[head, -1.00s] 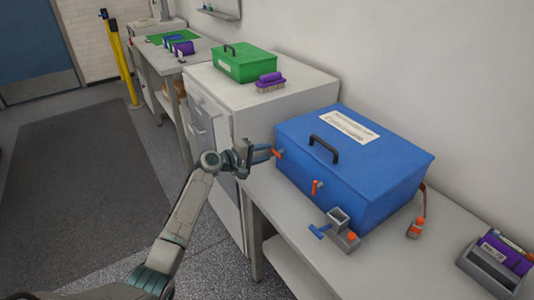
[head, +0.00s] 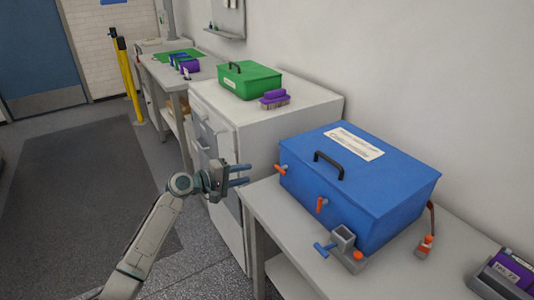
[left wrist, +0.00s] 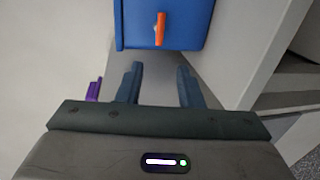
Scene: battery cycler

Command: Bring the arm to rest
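My left gripper (head: 240,175) is in front of the white cabinet, at the left end of the bench, with its two fingers apart and nothing between them. In the left wrist view its fingers (left wrist: 158,88) are spread, with bare grey surface between them. The blue box (head: 355,180) with a black handle stands on the bench to the right of the gripper, apart from it. An orange latch (left wrist: 160,28) on the blue box shows ahead of the fingers. My right gripper is not in view.
A grey holder with a blue lever (head: 342,245) stands before the blue box. A purple block in a holder (head: 510,272) is at the right.

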